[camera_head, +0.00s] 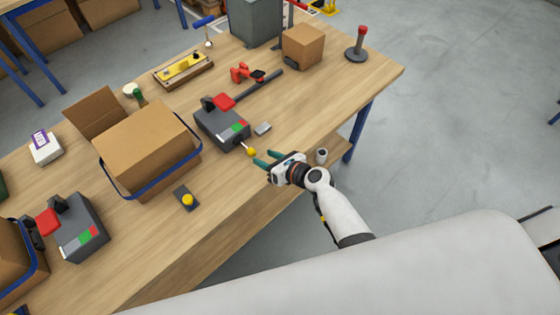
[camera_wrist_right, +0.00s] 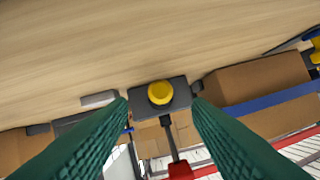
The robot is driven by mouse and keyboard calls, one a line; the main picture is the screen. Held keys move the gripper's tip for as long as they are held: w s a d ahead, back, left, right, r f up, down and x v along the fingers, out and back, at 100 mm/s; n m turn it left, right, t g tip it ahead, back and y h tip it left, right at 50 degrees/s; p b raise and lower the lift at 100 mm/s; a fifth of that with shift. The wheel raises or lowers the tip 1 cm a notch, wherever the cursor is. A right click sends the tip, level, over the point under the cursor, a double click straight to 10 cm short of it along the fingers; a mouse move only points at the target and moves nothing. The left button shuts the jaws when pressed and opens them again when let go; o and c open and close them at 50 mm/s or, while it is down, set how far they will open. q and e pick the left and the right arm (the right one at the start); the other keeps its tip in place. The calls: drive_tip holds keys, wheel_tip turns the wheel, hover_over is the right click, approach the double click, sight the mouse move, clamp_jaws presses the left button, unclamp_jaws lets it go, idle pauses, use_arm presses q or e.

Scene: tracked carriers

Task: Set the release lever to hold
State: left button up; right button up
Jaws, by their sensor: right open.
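The release lever has a yellow knob (camera_head: 251,152) on a short stem, on the near side of a dark grey box (camera_head: 214,126) on the wooden table. The box has a red pad, with green and red marks on its top. I cannot tell which mark the lever is set to. My right gripper (camera_head: 267,159) is open beside the knob, to its right, with a small gap and green fingers pointing at it. In the right wrist view, the yellow knob (camera_wrist_right: 160,93) shows between the two open fingers (camera_wrist_right: 158,108), ahead of them. My left gripper is not in view.
A carton (camera_head: 150,145) with a blue band stands left of the box. A yellow button on a dark plate (camera_head: 181,193) lies nearer. A similar grey box (camera_head: 72,240) stands at the lower left. A small grey block (camera_head: 263,129) lies right of the lever's box.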

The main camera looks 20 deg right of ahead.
drive_tip(key=v, duration=0.7)
drive_tip(key=shift+f, duration=0.1)
drive_tip(key=s+d+f+n+g+h, duration=0.1)
drive_tip(key=s+f+n+g, duration=0.1)
drive_tip(key=s+f+n, duration=0.45)
drive_tip(key=s+d+f+n+g+h+b, duration=0.1)
drive_tip(key=s+f+n+h, duration=0.15)
drive_tip(key=f, duration=0.65)
drive_tip(key=s+d+f+n+g+h, duration=0.1)
drive_tip(key=s+f+n+g, duration=0.1)
drive_tip(key=s+f+n, duration=0.45)
drive_tip(key=s+d+f+n+g+h+b, duration=0.1)
drive_tip(key=s+d+f+n+g, duration=0.1)
drive_tip(key=s+f+n, duration=0.5)
drive_tip(key=s+d+f+n+g+h, duration=0.2)
drive_tip(key=s+f+n, duration=0.6)
drive_tip(key=s+n, duration=0.4)
drive_tip(key=s+d+g, duration=0.1)
drive_tip(key=s+d, duration=0.1)
drive_tip(key=s, duration=0.3)
drive_tip(key=shift+s+f+n+b, duration=0.15)
drive_tip(key=shift+s+n+b, duration=0.1)
drive_tip(key=shift+n+b, duration=0.1)
